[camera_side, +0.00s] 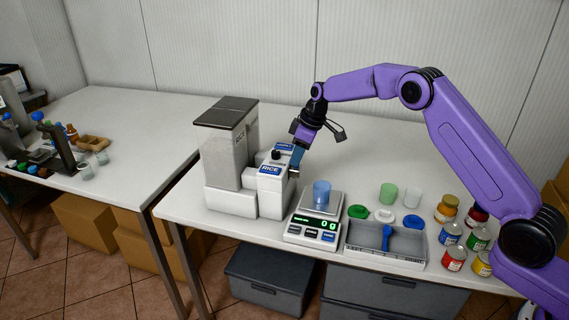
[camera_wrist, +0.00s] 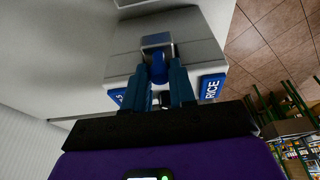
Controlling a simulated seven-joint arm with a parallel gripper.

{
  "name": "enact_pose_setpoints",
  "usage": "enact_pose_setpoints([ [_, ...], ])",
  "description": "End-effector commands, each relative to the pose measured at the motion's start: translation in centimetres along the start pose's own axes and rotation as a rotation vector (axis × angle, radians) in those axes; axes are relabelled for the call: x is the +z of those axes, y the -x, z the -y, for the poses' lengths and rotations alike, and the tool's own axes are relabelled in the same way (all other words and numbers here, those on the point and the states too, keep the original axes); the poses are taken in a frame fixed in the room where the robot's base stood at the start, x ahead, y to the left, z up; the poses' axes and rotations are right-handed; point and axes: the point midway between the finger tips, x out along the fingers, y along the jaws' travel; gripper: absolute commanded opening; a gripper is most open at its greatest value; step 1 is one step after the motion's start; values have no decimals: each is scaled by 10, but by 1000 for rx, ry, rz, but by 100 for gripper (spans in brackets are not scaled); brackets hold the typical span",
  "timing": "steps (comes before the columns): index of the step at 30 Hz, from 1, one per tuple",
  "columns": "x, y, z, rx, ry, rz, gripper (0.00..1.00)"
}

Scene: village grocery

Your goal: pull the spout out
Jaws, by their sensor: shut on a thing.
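The rice dispenser (camera_side: 224,160) is a pale grey unit with a dark lid and blue RICE labels (camera_side: 271,169) at the left of the table. In the wrist view its grey body (camera_wrist: 125,65) fills the upper middle. A metallic, square-edged spout (camera_wrist: 156,40) sits on its face, with a blue grip (camera_wrist: 158,70) beside it. My gripper (camera_side: 296,163) is at the dispenser's right side. In the wrist view its teal fingers (camera_wrist: 167,88) are shut around the blue grip. The fingers hide part of the grip, and I cannot tell how far the spout sticks out.
A blue cup (camera_side: 321,192) stands on the scale (camera_side: 300,231), which reads 0 g, just right of the dispenser. A grey tray (camera_side: 360,254) holds a blue scoop (camera_side: 387,237). Green and clear cups, lids and several jars stand further right. The table behind is clear.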

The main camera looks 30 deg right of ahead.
Motion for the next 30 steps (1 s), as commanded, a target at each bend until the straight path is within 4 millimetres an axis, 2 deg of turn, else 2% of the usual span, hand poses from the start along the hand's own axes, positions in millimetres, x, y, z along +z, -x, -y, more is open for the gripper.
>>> enact_pose_setpoints([
  [30, 57, 19, 0, 0, -1, -1, 8],
])
